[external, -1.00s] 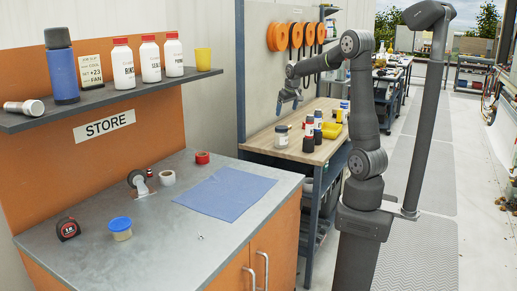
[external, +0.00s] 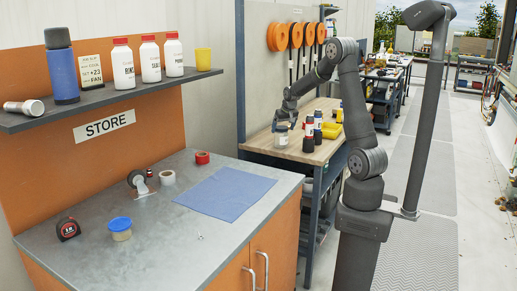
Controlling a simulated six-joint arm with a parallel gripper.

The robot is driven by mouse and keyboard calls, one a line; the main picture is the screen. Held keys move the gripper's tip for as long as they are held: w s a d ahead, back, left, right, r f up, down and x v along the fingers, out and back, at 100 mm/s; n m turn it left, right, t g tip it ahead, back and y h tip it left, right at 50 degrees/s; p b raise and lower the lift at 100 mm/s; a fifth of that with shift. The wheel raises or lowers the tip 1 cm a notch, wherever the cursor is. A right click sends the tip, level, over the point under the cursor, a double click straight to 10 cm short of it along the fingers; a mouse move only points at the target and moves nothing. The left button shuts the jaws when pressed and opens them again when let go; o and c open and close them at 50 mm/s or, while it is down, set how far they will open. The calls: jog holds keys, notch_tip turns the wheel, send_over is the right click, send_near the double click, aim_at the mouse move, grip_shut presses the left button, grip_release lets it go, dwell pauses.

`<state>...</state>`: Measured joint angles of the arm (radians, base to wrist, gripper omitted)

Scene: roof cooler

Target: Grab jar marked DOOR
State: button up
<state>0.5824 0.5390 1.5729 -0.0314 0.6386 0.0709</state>
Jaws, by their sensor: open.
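A small pale jar (external: 281,140) stands upright near the left front of the wooden workbench (external: 260,142). Its label is too small to read, so I cannot tell whether it says DOOR. My gripper (external: 283,123) is open and points down at the top of this jar. The fingers overlap the jar's upper part in this view, and I cannot tell whether they touch it.
A yellow tray (external: 331,131) lies right of the bottles. White bottles (external: 151,60) stand on the STORE shelf (external: 110,101).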

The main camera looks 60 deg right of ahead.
aim_at(281, 135)
jog(key=shift+x, duration=2.7)
jog(key=shift+s+a, duration=0.1)
jog(key=shift+a, duration=0.05)
jog(key=shift+c, duration=0.2)
jog(key=c, duration=1)
